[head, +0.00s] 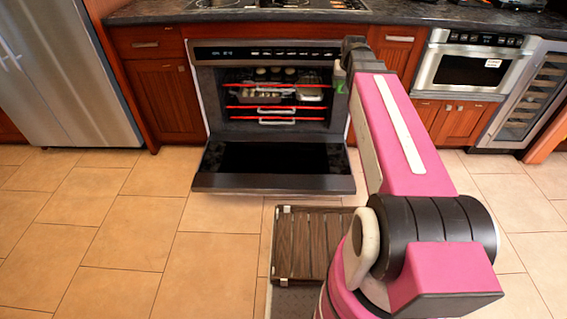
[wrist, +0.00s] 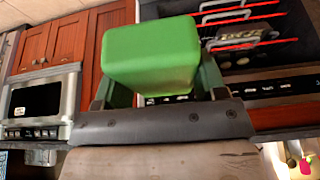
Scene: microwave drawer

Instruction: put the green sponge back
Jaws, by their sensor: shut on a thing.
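The green sponge (wrist: 150,52) is a block that fills the upper middle of the wrist view. My gripper (wrist: 158,88) is shut on it, with one finger at each side. In the head view a small part of the green sponge (head: 340,83) shows beside my arm, in front of the right side of the open oven (head: 199,100). My arm hides most of the gripper there. The oven's racks (head: 275,107) have red front edges and metal handles. They also show at the upper right of the wrist view (wrist: 248,42).
The oven door (head: 272,183) is folded down and juts out over the tiled floor. Several items stand on the upper rack. A microwave (head: 470,70) and a wine cooler (head: 528,95) are at the right, a fridge (head: 65,75) at the left. Floor at the left is clear.

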